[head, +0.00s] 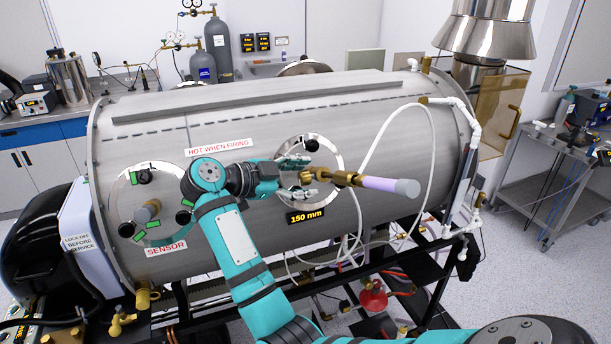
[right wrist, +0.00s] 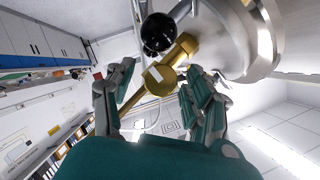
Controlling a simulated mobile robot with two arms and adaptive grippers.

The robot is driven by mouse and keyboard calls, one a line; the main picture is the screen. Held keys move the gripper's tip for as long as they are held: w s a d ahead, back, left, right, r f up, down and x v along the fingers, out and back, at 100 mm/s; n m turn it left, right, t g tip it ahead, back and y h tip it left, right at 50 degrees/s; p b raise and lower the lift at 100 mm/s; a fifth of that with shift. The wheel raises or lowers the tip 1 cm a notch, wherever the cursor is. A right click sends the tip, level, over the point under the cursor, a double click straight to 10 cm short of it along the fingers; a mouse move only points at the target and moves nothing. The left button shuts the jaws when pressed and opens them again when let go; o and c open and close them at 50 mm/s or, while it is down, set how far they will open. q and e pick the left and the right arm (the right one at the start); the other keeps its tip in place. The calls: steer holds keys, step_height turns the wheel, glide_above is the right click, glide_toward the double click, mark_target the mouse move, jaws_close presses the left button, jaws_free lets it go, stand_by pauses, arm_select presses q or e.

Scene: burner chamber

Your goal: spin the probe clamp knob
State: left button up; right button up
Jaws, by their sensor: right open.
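The probe at the right round port (head: 333,150) has a brass body (head: 345,178) and a pale lavender-white end (head: 392,186) pointing right. My right gripper (head: 305,177) is open at this port, its fingers above and below the brass fitting. In the right wrist view, a brass knob-like piece with a white mark (right wrist: 160,79) lies between the spread fingers of my right gripper (right wrist: 162,84). I take it for the clamp knob; contact is not clear. A brass rod runs past it. In the head view my gripper partly hides the fitting. My left gripper is not seen.
A black ball knob (right wrist: 158,34) sits close beyond the fingers. A 150 mm display (head: 306,215) is just below the port. A white hose (head: 434,140) loops to the right. The sensor port (head: 147,210) is at the left of the steel chamber (head: 240,110).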

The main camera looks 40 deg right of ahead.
steer(key=shift+a, duration=0.1)
steer(key=shift+c, duration=1.2)
steer(key=c, duration=0.4)
jaws_close()
steer(key=m+b, duration=0.1)
steer(key=b, duration=0.1)
steer(key=m+t+h+b, duration=0.1)
steer(key=b, duration=0.2)
steer(key=shift+f+m, duration=0.3)
steer(key=shift+f, duration=0.05)
steer(key=shift+r, duration=0.1)
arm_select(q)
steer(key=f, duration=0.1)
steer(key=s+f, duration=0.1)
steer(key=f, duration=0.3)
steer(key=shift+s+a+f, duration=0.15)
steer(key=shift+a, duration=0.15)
arm_select(e)
steer(key=shift+r+m, duration=0.25)
steer(key=shift+m, duration=0.05)
